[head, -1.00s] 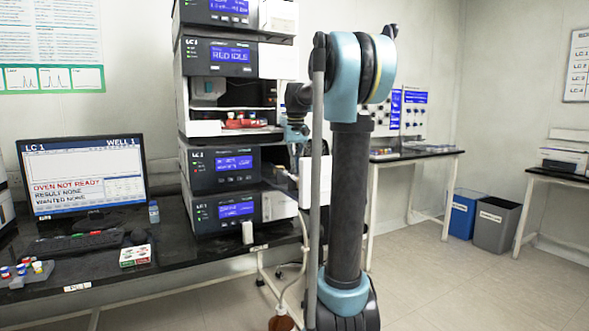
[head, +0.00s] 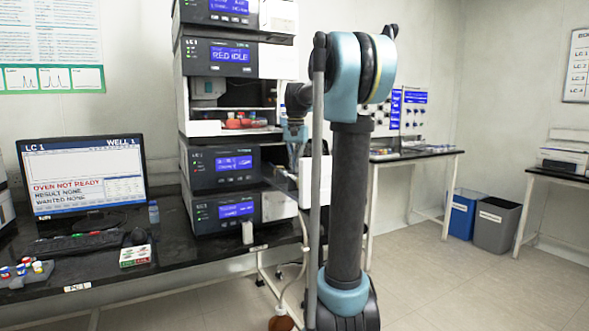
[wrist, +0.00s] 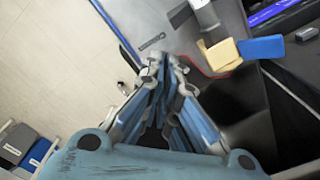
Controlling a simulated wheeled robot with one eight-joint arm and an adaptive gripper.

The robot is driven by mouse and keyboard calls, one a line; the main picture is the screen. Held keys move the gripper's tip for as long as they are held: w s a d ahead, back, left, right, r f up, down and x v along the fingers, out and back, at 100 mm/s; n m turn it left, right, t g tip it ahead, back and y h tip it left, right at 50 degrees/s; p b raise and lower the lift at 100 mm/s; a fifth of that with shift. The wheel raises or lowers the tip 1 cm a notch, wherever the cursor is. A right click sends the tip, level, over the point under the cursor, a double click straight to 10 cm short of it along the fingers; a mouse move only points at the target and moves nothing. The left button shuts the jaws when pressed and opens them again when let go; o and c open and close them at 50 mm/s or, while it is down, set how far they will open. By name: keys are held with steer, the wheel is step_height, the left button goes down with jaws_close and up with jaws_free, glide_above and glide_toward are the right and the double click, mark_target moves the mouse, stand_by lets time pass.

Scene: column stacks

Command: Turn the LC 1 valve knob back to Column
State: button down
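The LC 1 stack (head: 222,170) stands on the black bench in the head view, its upper screen reading "RED IDLE". My gripper (wrist: 167,62) points at the grey side of a unit in the wrist view. Its fingertips are close together, and I see nothing clearly held between them. A beige tab (wrist: 222,54) and a blue tab (wrist: 262,48) stick out just right of the fingertips, with a thin red curved line beside them. I cannot make out the valve knob; the fingers may hide it. In the head view my arm covers most of the gripper beside the stack's right side.
A monitor (head: 83,178) left of the stack reads "LC 1", "WELL 1" and "OVEN NOT READY". A white box (head: 135,256) and small capped vials lie on the bench front. A blue bin (head: 463,214) and a grey bin (head: 496,224) stand right. Floor between is clear.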

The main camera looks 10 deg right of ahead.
steer(key=c, duration=1.9)
jaws_free()
steer(key=shift+o, duration=1.1)
steer(key=shift+r, duration=0.15)
